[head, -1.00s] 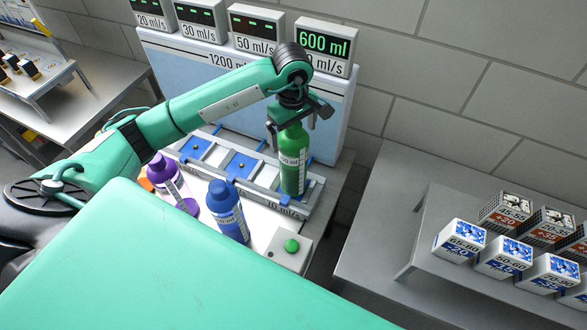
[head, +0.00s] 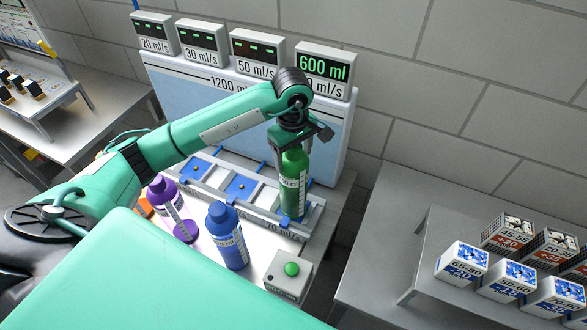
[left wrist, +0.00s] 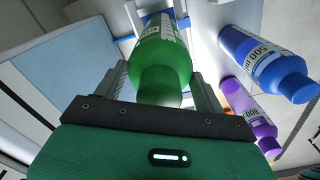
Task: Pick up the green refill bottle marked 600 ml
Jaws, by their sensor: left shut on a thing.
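The green bottle (head: 293,180) stands upright in the right-hand bay of the blue and grey rack (head: 258,215). A white label with only partly readable print is on its side. My left gripper (head: 299,148) reaches it from above and is shut on its upper part. In the left wrist view the green bottle (left wrist: 162,60) sits between the two fingers (left wrist: 160,88). Its base is hard to make out, so I cannot tell whether it is lifted. My right gripper is not in view.
A blue bottle (head: 227,238) and a purple bottle (head: 163,194) stand in front of the rack. A box with a green button (head: 291,269) is at its front right. A panel with displays, one reading 600 ml (head: 324,68), stands behind. Boxes (head: 462,262) fill the right shelf.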

